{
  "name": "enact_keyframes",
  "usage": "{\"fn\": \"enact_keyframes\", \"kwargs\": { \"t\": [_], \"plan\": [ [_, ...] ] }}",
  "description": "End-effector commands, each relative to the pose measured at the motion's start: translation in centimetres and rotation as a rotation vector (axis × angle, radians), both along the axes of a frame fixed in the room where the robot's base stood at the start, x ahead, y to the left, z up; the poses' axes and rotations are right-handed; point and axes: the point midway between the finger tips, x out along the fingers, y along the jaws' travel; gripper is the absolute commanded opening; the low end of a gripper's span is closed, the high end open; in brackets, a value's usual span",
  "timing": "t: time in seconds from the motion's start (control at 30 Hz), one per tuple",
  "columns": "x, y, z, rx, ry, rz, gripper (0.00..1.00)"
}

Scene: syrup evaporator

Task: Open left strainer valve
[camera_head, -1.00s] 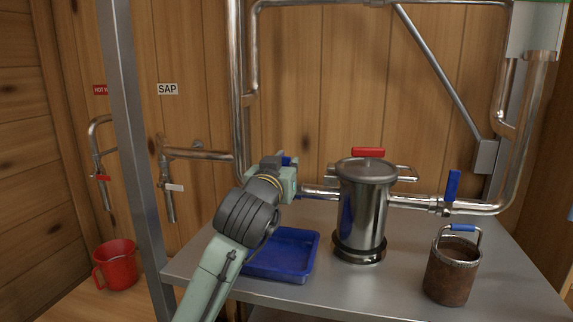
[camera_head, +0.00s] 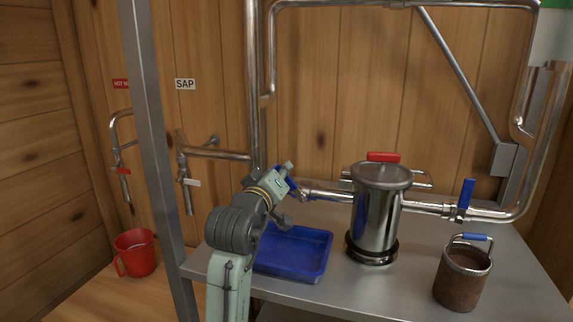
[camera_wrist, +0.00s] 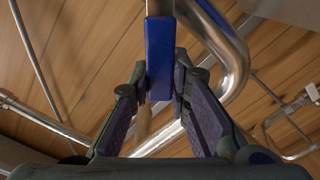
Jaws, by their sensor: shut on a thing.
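The left strainer valve's blue handle (camera_wrist: 159,55) lies between the two fingers of my gripper (camera_wrist: 160,82) in the wrist view, and the gripper is shut on it. In the head view the handle (camera_head: 288,184) shows as a tilted blue bar at the left end of the strainer's inlet pipe (camera_head: 330,195). My wrist covers part of the handle and the valve body there. The steel strainer (camera_head: 374,222) with a red lid grip (camera_head: 383,157) stands upright right of my gripper. The right valve's blue handle (camera_head: 467,192) stands nearly upright, away from my gripper.
A blue tray (camera_head: 315,262) lies on the steel table below my wrist. A rusty pot (camera_head: 461,280) with a blue-gripped handle stands front right. A table post (camera_head: 155,140) rises left of my arm. A red mug (camera_head: 135,252) sits further left.

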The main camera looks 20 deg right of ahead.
Motion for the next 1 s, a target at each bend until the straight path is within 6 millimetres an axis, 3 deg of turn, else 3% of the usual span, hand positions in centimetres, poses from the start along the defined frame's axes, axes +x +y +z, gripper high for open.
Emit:
{"fn": "enact_keyframes", "kwargs": {
  "t": [0.8,0.83,1.0],
  "plan": [
    [0.37,0.57,-0.73,-0.103,0.071,-0.001,0.00],
    [0.37,0.57,-0.73,-0.103,0.071,-0.001,0.18],
    [0.38,0.57,-0.70,-0.104,0.070,0.000,0.29]
  ]
}}
